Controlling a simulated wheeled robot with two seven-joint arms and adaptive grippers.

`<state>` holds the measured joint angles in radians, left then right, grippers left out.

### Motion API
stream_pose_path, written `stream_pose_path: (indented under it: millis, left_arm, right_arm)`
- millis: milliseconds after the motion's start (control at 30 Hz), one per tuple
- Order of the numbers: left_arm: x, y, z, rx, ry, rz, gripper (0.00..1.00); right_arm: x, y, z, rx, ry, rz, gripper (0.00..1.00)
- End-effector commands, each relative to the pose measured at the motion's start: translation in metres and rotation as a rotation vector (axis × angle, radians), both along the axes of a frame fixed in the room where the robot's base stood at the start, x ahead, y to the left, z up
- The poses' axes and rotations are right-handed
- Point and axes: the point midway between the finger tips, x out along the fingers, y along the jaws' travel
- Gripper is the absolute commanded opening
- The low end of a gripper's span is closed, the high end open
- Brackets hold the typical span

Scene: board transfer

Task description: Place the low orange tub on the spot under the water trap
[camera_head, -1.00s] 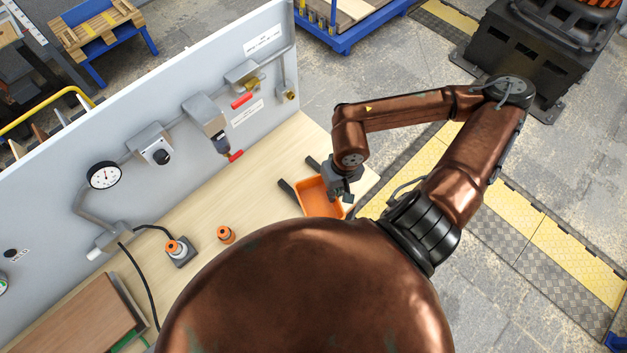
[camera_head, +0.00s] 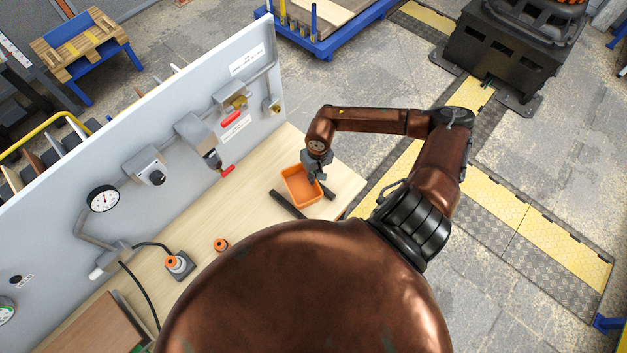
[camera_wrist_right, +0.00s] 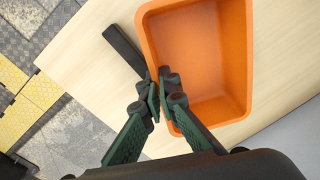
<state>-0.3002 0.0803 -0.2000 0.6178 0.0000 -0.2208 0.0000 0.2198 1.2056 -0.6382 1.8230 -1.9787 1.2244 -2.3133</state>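The low orange tub (camera_head: 289,176) is over the right part of the bench, upright and empty. It also shows large in the right wrist view (camera_wrist_right: 215,115). My right gripper (camera_head: 313,178) is at its right side. In the wrist view the fingers (camera_wrist_right: 160,92) are closed on the tub's wall, one inside and one outside. I cannot tell whether the tub touches the bench. A grey unit with a dark bowl (camera_head: 212,159), which looks like the water trap, hangs on the panel to the tub's left. The spot under it is not distinguishable. My left gripper is out of view.
Two black bars lie on the bench (camera_head: 247,192), one (camera_head: 287,204) below the tub in the picture. An orange-topped fitting (camera_head: 221,244) and a grey block (camera_head: 180,265) with a cable stand further left.

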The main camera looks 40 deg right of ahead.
Motion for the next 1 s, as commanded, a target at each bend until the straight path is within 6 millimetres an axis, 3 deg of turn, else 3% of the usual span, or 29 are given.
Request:
stream_pose_path:
  millis: [33,167,600,900,1000]
  left_arm:
    - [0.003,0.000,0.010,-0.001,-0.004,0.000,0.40]
    - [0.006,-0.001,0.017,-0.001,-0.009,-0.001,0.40]
    - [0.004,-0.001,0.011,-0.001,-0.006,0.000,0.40]
    - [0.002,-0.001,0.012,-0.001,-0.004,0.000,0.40]
    - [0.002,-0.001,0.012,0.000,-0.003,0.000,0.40]
  right_arm:
    - [-0.003,0.003,-0.005,0.005,0.007,-0.002,0.00]
    - [-0.002,0.002,-0.020,0.003,0.004,-0.002,0.00]
    - [-0.002,0.001,-0.028,0.001,0.002,0.000,0.00]
    - [-0.002,0.001,-0.027,0.002,0.003,0.000,0.21]
    - [-0.002,0.001,-0.027,0.002,0.003,0.000,0.22]
